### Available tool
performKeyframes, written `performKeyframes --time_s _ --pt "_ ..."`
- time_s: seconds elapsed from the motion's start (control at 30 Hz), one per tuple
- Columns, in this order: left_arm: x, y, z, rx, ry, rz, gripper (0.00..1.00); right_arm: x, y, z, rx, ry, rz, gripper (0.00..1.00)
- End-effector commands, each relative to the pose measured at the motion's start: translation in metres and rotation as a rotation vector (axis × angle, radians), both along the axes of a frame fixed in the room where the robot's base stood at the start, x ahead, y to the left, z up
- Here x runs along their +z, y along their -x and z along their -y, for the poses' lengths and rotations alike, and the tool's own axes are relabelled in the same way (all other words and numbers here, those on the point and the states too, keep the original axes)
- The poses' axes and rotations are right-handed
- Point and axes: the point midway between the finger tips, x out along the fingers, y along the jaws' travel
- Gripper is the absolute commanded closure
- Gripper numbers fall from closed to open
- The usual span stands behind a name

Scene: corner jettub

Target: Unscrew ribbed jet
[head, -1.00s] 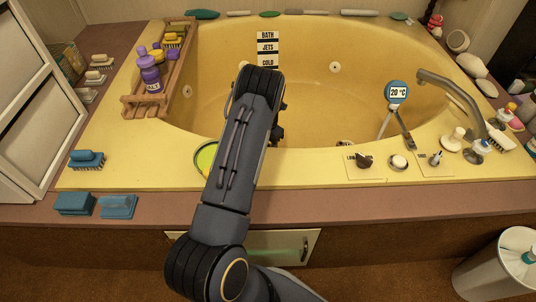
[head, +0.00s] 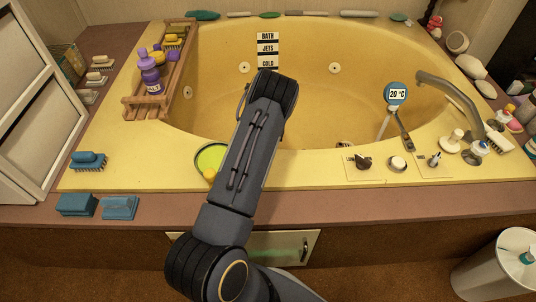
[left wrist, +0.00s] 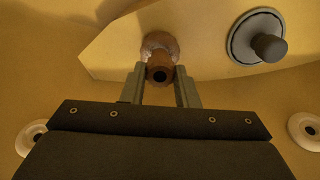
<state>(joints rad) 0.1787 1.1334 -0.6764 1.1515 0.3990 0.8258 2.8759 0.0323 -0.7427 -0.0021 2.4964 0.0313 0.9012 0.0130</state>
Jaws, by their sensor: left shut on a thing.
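A brown, rusty-looking jet (left wrist: 160,48) with a dark round hole sits between the fingers of my left gripper (left wrist: 160,72) in the left wrist view. The gripper is shut on it, one finger on each side. Ribs on the jet are not clear at this size. In the head view my left arm reaches over the tub's front rim, and its forearm hides the gripper and this jet. Two pale round jets (head: 245,67) (head: 335,68) sit on the tub's far wall. My right gripper is not in view.
The yellow tub (head: 400,40) has a faucet (head: 455,95), a temperature display (head: 397,94) and knobs (head: 397,163) at right. A wooden rack (head: 145,104) with bottles stands at left. A green bowl (head: 211,158) is beside my arm. A grey round fitting with a knob (left wrist: 268,45) is near the jet.

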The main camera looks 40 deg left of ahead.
Motion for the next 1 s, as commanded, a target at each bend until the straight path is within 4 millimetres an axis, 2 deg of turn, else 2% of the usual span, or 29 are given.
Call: performKeyframes --time_s 0.2,0.4,0.73,1.0 --pt "0.000 0.000 0.000 0.019 0.000 -0.001 0.93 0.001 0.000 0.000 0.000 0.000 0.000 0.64" --pt "0.002 0.001 0.000 0.226 -0.003 -0.005 0.93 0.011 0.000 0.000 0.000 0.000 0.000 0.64" --pt "0.000 0.001 0.001 0.413 -0.007 -0.006 0.93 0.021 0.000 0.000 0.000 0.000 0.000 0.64" --pt "-0.008 0.010 -0.005 0.469 -0.006 -0.027 0.93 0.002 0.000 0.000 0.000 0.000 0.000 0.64"
